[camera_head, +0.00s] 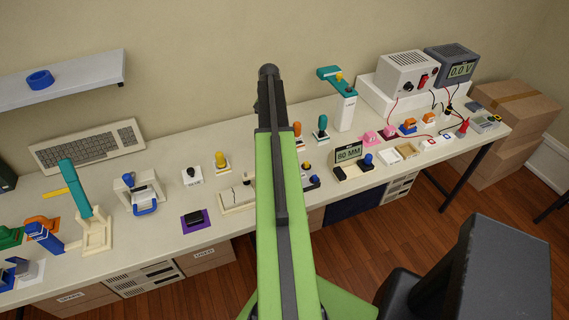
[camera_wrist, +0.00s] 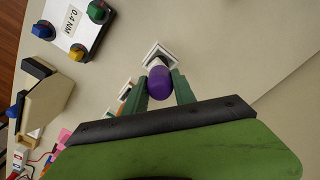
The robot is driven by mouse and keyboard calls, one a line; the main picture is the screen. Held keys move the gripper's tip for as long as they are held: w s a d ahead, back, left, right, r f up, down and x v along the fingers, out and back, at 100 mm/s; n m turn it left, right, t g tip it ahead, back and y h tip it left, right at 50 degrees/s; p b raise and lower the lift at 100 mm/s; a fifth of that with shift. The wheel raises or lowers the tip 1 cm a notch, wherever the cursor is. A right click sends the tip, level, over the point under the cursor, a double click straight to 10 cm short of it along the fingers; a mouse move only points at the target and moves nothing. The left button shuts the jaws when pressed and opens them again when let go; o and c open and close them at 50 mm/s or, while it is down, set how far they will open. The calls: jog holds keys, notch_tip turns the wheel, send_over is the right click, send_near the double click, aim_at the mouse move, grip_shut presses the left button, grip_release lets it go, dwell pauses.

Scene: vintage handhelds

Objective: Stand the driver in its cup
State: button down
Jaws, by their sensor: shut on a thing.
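In the wrist view, the driver (camera_wrist: 160,83) shows its rounded purple handle end-on. My gripper (camera_wrist: 161,88) has a green jaw on either side of the handle and is shut on it. Just past the handle is a white square cup or base (camera_wrist: 158,52), partly covered by the driver. I cannot tell whether the driver's tip is inside it, above it or beside it. In the head view, my own arm hides the gripper and the purple driver.
A white box (camera_wrist: 74,25) marked 0.4 NM, with coloured knobs, stands upper left in the wrist view. A cream block (camera_wrist: 45,97) is below it. The head view shows a yellow-handled driver (camera_head: 220,158), an orange one (camera_head: 297,129) and a teal one (camera_head: 322,123) on stands along the bench.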

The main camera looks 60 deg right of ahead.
jog(key=shift+f+b, duration=0.95)
jog(key=shift+f, duration=0.05)
jog(key=c, duration=0.9)
grip_release()
jog(key=shift+c, duration=0.2)
jog(key=shift+r, duration=0.2)
notch_tip(320, 180, up, 17)
jog(key=p, duration=1.7)
